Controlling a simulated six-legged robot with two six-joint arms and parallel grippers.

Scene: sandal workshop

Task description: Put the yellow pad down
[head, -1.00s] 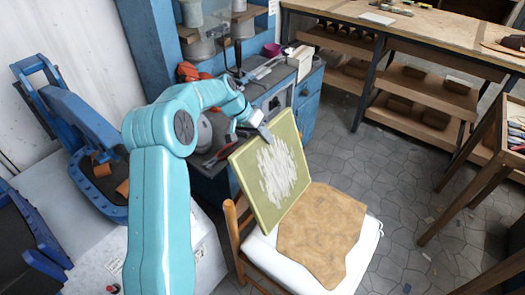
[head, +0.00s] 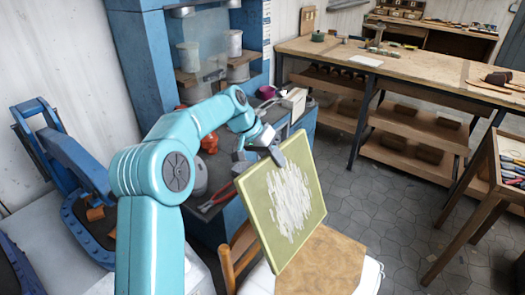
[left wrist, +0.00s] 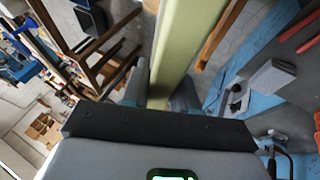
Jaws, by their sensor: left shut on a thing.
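The yellow pad (head: 258,208) is a flat, pale yellow-green square with a worn whitish patch in its middle. It stands steeply tilted above the chair's seat in the head view. My left gripper (head: 277,155) is shut on its top edge. In the left wrist view the pad (left wrist: 188,40) runs edge-on between the fingers of my left gripper (left wrist: 160,95). The pad's lower edge is near a brown leather piece (head: 330,262) on the chair; I cannot tell if they touch. My right gripper is not in view.
A wooden chair with a white cushion (head: 368,278) is under the pad. A blue cabinet with tools, including red-handled pliers (head: 217,197), stands behind. A long workbench (head: 400,66) is at the back. The tiled floor (head: 385,200) to the right is clear.

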